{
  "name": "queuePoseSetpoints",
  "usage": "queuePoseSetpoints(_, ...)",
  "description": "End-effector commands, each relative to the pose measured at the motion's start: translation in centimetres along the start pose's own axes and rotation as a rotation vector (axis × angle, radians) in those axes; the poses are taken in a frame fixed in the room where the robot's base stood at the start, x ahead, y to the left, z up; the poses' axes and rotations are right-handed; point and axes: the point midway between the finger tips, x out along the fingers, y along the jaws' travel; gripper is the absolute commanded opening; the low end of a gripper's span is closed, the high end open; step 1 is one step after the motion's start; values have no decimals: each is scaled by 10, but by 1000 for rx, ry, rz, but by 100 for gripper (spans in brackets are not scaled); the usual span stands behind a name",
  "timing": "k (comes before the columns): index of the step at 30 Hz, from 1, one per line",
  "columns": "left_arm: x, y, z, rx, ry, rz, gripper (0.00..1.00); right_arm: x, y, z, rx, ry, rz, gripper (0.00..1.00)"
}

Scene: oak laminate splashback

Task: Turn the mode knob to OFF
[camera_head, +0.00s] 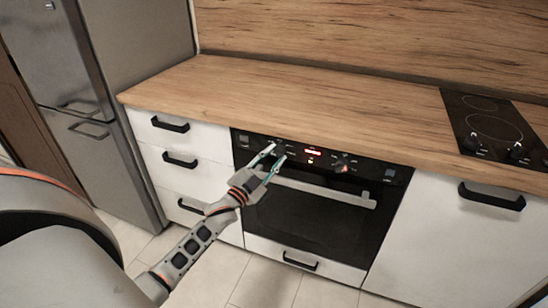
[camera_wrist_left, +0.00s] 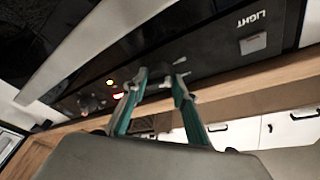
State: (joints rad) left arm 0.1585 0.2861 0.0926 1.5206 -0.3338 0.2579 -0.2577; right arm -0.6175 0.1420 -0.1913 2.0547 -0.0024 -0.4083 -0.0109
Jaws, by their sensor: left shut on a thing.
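The oven's black control panel (camera_head: 330,160) has a mode knob (camera_head: 281,147) left of the red display. My left gripper (camera_head: 275,154) reaches it from the front, with its two teal fingers on either side of it. The left gripper (camera_wrist_left: 160,78) is shut on this knob, which also shows between the fingertips in the left wrist view (camera_wrist_left: 165,82). The fingers hide much of the knob, and its pointer and markings cannot be read. My right gripper is not in view.
A second knob (camera_head: 343,162) sits right of the display (camera_head: 312,153). The light switch (camera_wrist_left: 253,43) is near the panel's end. The oven door handle (camera_head: 320,190) runs just below the panel. The wooden worktop (camera_head: 250,92) is clear up to the hob (camera_head: 490,122).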

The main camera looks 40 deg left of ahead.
Motion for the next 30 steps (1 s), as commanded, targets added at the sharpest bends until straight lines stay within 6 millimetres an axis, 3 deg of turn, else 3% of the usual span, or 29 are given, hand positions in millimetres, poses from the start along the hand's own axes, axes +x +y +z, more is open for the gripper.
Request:
queuePoseSetpoints(13,0,2,0,-267,14,-85,6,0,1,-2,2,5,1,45)
queuePoseSetpoints(30,0,2,0,-328,19,-105,6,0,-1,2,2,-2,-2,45)
